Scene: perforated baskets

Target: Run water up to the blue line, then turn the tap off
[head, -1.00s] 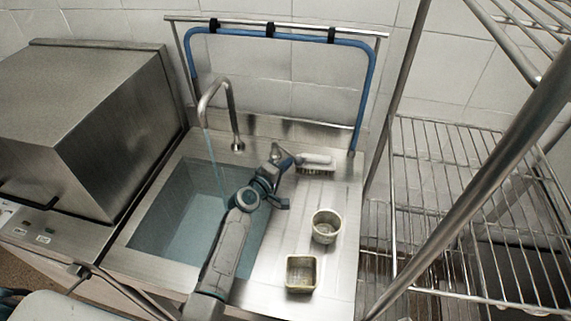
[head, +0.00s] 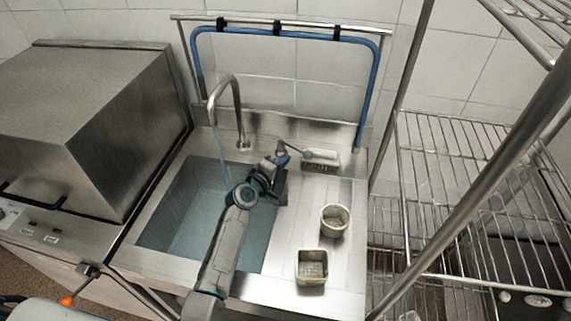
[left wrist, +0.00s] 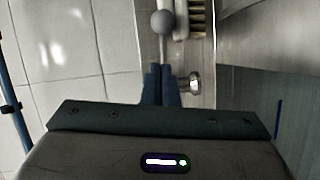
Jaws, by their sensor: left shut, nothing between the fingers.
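The steel sink (head: 150,222) holds bluish water (head: 205,225). A thin stream (head: 221,150) runs from the curved tap (head: 238,105) into it. The tap's ball-ended lever (left wrist: 163,24) points away from my gripper in the left wrist view; it shows in the head view as a thin rod (head: 293,148). My left gripper (head: 283,160) is shut and empty, close to the lever; its fingertips (left wrist: 162,68) lie at the lever's rod, but I cannot tell if they touch. A short blue line (left wrist: 278,118) marks the sink wall in the left wrist view. My right gripper is out of view.
A brush (head: 321,160) lies behind my gripper on the drainboard. A round cup (head: 334,220) and a square one (head: 312,267) stand to the right. A wire rack (head: 450,180) is at the right, a steel box machine (head: 90,110) at the left.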

